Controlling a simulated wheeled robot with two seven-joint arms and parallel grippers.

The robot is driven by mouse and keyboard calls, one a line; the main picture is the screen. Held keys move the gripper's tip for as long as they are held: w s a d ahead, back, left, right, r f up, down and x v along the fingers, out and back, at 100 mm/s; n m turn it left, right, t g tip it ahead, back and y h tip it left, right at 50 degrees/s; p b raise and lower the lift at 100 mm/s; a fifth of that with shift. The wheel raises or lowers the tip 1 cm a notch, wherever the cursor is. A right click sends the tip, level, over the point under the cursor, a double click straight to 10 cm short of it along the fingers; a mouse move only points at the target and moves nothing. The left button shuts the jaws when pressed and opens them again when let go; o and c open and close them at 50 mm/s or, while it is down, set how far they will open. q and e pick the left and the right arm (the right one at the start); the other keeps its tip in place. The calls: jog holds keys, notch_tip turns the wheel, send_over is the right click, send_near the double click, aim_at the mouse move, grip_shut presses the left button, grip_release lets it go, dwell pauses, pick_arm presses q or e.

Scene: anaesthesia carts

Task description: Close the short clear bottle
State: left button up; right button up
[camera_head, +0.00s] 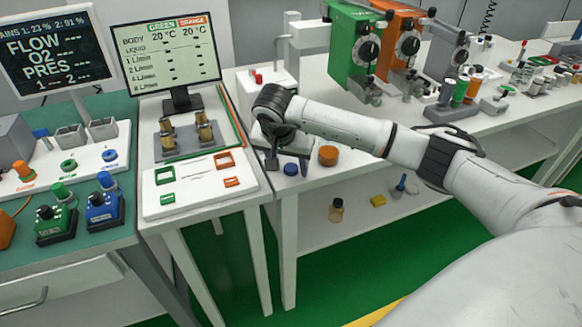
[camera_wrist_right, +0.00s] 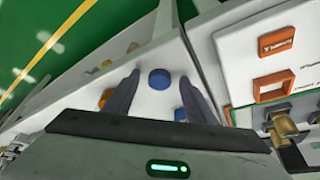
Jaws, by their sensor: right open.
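My right gripper (camera_head: 287,164) points down over the front of the white table, its two fingers apart with nothing held between them. In the right wrist view the gripper (camera_wrist_right: 159,77) has a round blue cap (camera_wrist_right: 159,79) framed between its fingertips; the blue cap (camera_head: 290,169) also shows below the gripper in the head view. My left gripper is not in view.
An orange round cap (camera_head: 328,155) lies right of the gripper. A white panel with green and orange frames (camera_head: 200,184) and a monitor (camera_head: 165,52) stand to the left. Green and orange vaporizers (camera_head: 353,48) stand behind. A yellow block (camera_head: 378,200) lies on the lower shelf.

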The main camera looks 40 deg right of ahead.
aim_at(289, 172)
jog(key=c, duration=1.1)
jog(key=shift+r, duration=0.1)
notch_tip(289, 172, up, 10)
jog(key=shift+f+b, duration=0.1)
jog(key=shift+b, duration=0.45)
